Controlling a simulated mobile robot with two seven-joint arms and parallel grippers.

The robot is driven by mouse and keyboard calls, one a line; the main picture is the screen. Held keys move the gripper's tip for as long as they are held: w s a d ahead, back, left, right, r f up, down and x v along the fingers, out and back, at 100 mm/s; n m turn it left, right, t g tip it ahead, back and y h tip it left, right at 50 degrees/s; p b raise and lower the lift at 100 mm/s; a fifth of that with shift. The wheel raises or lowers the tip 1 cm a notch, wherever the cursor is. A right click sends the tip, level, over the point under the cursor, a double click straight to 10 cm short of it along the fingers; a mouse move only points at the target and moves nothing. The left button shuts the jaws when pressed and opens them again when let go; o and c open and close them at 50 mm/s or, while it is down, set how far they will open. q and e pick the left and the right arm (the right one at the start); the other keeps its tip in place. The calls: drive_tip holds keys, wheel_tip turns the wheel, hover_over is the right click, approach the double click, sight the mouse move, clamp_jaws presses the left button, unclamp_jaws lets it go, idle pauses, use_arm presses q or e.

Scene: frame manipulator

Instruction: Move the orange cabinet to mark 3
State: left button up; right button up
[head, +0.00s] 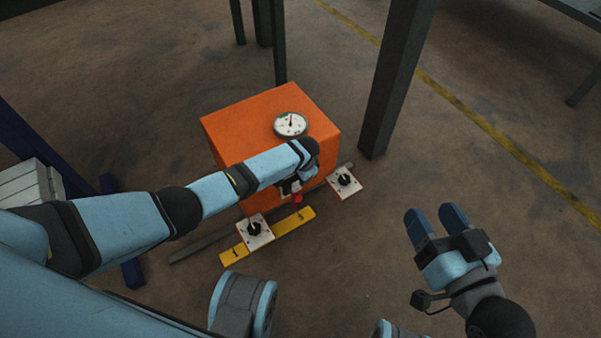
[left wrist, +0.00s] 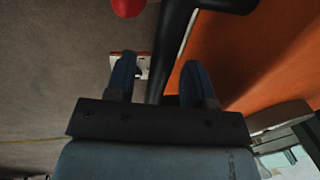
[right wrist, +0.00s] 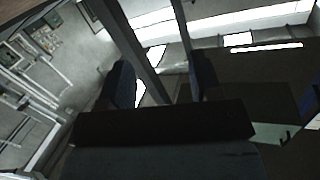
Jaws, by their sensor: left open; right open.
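The orange cabinet (head: 235,125) stands upright on the floor near the middle of the head view, with a round dial gauge (head: 290,124) on top. My left arm covers part of its front. My left gripper (left wrist: 160,62) is at that front, mostly hidden in the head view; in the left wrist view its fingers are apart, with a dark bar (left wrist: 172,45) running between or behind them. Contact cannot be told. The cabinet's orange face (left wrist: 250,50) fills the right there. My right gripper (head: 436,218) is open and empty, right of the cabinet.
White plates with black knobs (head: 254,233) (head: 344,182) sit at the cabinet's front base, by a yellow strip (head: 294,222) and a grey rail (head: 200,246). A dark post (head: 396,80) stands close at right, a thinner one (head: 278,45) behind. Floor at right is clear.

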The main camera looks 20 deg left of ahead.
use_arm(q)
wheel_tip(320, 180, up, 14)
drive_tip(key=s+d+p, duration=0.1)
drive_tip(key=d+p, duration=0.1)
drive_tip(key=p, duration=0.5)
drive_tip(key=shift+s+f, duration=0.2)
drive_tip(key=shift+s, duration=0.2)
use_arm(e)
wheel_tip(320, 180, up, 10)
drive_tip(key=m+t, duration=0.1)
drive_tip(key=t, duration=0.3)
drive_tip(key=shift+s+d, duration=0.2)
drive_tip(key=shift+d, duration=0.2)
